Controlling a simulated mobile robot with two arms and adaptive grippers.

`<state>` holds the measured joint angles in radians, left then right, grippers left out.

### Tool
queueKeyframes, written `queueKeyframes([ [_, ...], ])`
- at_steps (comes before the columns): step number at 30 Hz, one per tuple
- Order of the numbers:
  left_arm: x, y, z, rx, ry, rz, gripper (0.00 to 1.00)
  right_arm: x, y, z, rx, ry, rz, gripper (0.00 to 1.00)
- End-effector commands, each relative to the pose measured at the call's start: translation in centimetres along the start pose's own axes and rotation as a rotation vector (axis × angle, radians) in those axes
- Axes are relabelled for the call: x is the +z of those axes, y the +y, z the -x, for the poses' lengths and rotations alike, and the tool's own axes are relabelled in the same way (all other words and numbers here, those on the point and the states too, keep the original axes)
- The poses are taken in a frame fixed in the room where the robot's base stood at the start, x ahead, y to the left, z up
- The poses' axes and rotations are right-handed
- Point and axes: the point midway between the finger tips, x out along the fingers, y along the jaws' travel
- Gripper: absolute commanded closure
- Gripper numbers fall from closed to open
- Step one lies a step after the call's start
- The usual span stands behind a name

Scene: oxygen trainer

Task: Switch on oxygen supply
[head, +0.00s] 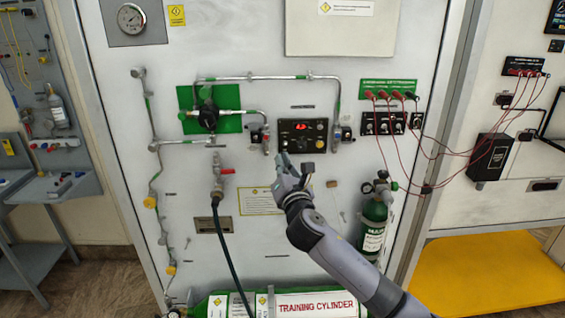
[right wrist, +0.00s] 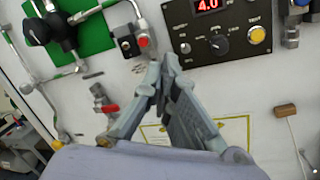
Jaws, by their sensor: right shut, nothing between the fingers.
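A black control panel (head: 303,146) with a red lit display, a knob and a yellow button is on the white wall board. In the right wrist view the panel (right wrist: 243,50) shows 4.0 on its display. My right gripper (head: 283,160) is shut and empty, in front of the board just below and left of the panel. It also shows in the wrist view (right wrist: 163,68), fingertips together below the panel's left edge. A red-handled valve (head: 218,179) is left of the gripper. A black valve (head: 208,115) sits on a green plate. My left gripper is out of view.
A small green cylinder (head: 373,228) stands right of my arm, and a large training cylinder (head: 235,306) lies at the bottom. Red cables (head: 383,150) hang from sockets at the right. Metal pipes (head: 265,77) run across the board. A dark hose (head: 231,250) hangs below the red-handled valve.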

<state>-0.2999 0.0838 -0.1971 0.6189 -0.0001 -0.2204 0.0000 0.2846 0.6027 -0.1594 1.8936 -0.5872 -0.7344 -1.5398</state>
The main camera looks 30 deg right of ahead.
Motion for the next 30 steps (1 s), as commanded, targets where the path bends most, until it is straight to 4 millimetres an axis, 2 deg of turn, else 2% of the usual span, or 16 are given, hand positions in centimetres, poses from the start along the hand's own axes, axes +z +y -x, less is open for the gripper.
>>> queueKeyframes([
  [1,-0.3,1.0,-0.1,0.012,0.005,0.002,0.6,0.4,0.3,0.5,0.004,0.0,0.0,1.0],
  [4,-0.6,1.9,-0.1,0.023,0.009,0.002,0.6,1.1,0.6,1.2,0.002,0.001,0.0,1.0],
  [14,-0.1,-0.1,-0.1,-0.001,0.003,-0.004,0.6,1.5,0.9,1.6,0.0,0.002,-0.001,1.0],
  [25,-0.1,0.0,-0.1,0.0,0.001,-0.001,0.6,1.5,0.8,1.6,0.0,0.003,-0.002,1.0],
  [28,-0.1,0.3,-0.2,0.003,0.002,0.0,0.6,0.2,0.1,1.5,-0.014,0.026,-0.024,1.0],
  [30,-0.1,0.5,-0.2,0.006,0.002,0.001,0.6,-2.1,-1.4,1.3,-0.041,0.068,-0.068,1.0],
])
